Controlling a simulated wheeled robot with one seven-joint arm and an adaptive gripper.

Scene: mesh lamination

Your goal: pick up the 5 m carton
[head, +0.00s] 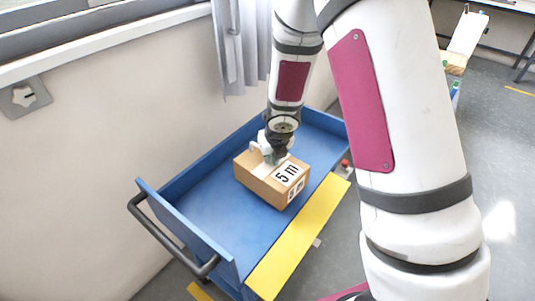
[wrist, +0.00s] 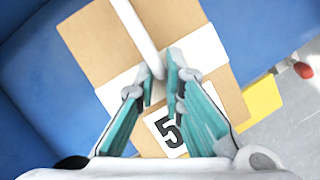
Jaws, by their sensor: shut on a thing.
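The 5 m carton (head: 258,187) is a brown box with white labels reading "5 m" on its top and side. It is in the blue cart, towards its right part. My gripper (head: 272,157) is over the top of the carton. In the wrist view, the carton (wrist: 88,42) lies under my gripper (wrist: 160,82), with a white strip running to between the fingertips. The fingers are close together and shut on the carton at this white part. The fingers cover part of the "5 m" label. I cannot tell whether the carton's underside touches the cart bed.
The blue cart (head: 200,215) has raised walls, a black handle (head: 165,245) at the left end and a yellow strip (head: 300,240) along its front edge. Its left bed is empty. A wall stands behind it, with a grey curtain (head: 240,45).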

